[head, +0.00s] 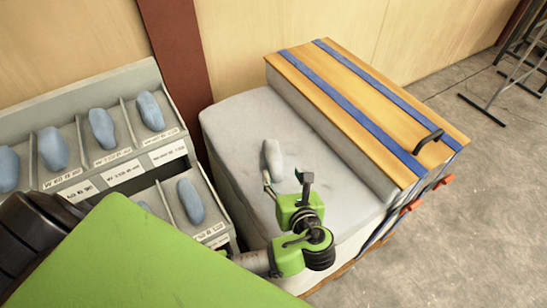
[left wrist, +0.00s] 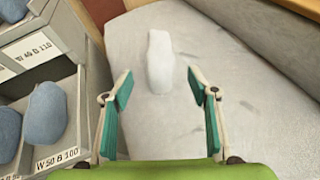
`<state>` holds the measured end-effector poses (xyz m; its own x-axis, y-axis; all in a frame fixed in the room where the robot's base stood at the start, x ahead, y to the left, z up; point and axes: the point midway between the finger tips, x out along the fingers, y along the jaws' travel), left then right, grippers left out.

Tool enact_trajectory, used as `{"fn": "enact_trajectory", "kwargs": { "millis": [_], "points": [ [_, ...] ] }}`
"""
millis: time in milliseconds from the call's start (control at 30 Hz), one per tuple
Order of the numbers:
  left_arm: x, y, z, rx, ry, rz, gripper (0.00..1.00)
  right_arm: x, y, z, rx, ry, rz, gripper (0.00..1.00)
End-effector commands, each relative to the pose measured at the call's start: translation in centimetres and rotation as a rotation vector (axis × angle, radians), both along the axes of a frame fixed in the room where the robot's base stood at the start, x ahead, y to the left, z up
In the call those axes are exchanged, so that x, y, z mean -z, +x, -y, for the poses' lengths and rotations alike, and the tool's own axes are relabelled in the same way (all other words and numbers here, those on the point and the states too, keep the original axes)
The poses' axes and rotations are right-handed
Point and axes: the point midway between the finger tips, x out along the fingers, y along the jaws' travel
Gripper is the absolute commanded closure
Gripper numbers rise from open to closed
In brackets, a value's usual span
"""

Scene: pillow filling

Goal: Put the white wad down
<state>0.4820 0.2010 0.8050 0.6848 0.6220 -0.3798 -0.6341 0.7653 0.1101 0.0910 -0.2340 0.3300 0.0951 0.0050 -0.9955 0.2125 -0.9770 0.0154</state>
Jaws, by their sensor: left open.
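The white wad (head: 273,158) lies on the grey padded surface (head: 235,120), near its middle. It also shows in the left wrist view (left wrist: 160,62), upright in the picture, just beyond the fingertips. My left gripper (head: 287,180) is open, with its two green-padded fingers (left wrist: 160,90) spread to either side of the wad's near end. Its fingers appear apart from the wad. My right gripper is not in either view.
A grey rack (head: 105,88) with several blue wads in labelled compartments stands at the left. A wooden panel (head: 360,95) with blue straps and a black handle borders the padded surface at the right. Bare floor (head: 470,200) lies further right.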

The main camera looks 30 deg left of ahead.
Motion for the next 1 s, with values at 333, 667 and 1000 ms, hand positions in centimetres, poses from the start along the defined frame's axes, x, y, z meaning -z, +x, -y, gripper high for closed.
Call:
{"fn": "enact_trajectory", "kwargs": {
  "millis": [333,667,1000],
  "points": [
    [2.5,4.5,-4.1,-0.003,0.001,0.002,0.46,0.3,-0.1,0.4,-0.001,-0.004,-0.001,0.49],
    [3.8,6.5,-6.0,-0.004,0.000,0.003,0.46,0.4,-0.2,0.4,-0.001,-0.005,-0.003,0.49],
    [5.2,8.7,-7.9,-0.002,-0.003,0.002,0.46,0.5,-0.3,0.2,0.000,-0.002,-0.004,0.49]
  ]
}}
